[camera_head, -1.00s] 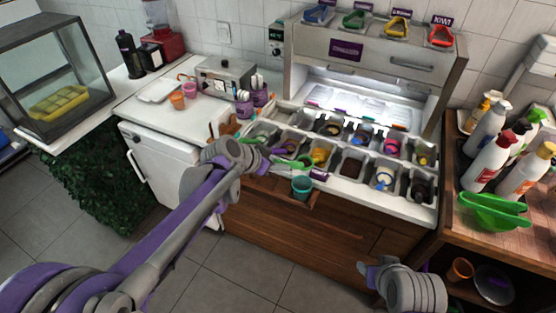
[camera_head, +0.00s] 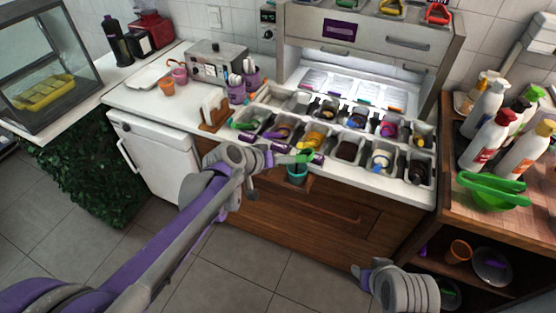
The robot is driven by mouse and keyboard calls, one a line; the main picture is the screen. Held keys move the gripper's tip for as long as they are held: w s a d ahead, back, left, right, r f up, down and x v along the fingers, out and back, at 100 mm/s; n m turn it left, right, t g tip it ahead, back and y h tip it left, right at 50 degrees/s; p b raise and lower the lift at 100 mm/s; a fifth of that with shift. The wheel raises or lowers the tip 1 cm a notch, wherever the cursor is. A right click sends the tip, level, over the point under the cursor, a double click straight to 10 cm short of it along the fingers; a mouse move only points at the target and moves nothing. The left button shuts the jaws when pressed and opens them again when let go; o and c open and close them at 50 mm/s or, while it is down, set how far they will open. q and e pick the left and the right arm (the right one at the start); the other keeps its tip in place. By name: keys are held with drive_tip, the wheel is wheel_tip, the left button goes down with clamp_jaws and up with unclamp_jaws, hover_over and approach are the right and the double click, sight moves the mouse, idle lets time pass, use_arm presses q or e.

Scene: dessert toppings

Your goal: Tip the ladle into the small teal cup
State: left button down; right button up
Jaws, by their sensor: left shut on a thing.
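The small teal cup (camera_head: 297,174) stands in front of the topping counter, near its front edge. My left gripper (camera_head: 270,160) is shut on a green ladle (camera_head: 303,157), to the left of the cup. The ladle's head is at the cup's rim, seemingly just above it; its tilt and contents are too small to tell. My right gripper (camera_head: 364,277) is low at the bottom right, away from the cup; its jaw opening does not show clearly.
The topping bins (camera_head: 349,149) with several toppings lie behind the cup. A wooden napkin holder (camera_head: 214,119) stands left of the bins. Sauce bottles (camera_head: 487,141) and a green bowl (camera_head: 494,196) stand on the right-hand wooden shelf.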

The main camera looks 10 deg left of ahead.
use_arm(q)
drive_tip(key=n, duration=0.1)
drive_tip(key=n+b, duration=0.1)
drive_tip(key=n, duration=0.1)
drive_tip(key=shift+s+a+f+n+t, duration=0.2)
drive_tip(key=shift+f+n+t, duration=0.1)
drive_tip(key=shift+f, duration=0.1)
drive_tip(key=n, duration=0.1)
drive_tip(key=n+b, duration=0.1)
drive_tip(key=n, duration=0.1)
drive_tip(key=shift+s+f+h+b, duration=0.1)
drive_tip(key=shift+f+h+b, duration=0.15)
drive_tip(key=shift+h+b, duration=0.1)
drive_tip(key=n, duration=0.2)
drive_tip(key=n+b, duration=0.1)
drive_tip(key=n, duration=0.1)
drive_tip(key=shift+w+a+t+h, duration=0.25)
drive_tip(key=shift+a+t, duration=0.15)
drive_tip(key=n, duration=0.3)
drive_tip(key=a+n+b, duration=0.1)
drive_tip(key=n, duration=0.2)
drive_tip(key=a+n+b, duration=0.1)
drive_tip(key=n, duration=0.2)
drive_tip(key=shift+w+r+n+t+h, duration=0.3)
drive_tip(key=shift+t, duration=0.1)
use_arm(e)
wheel_tip(320, 180, down, 8)
drive_tip(key=s, duration=0.2)
drive_tip(key=shift+s, duration=0.25)
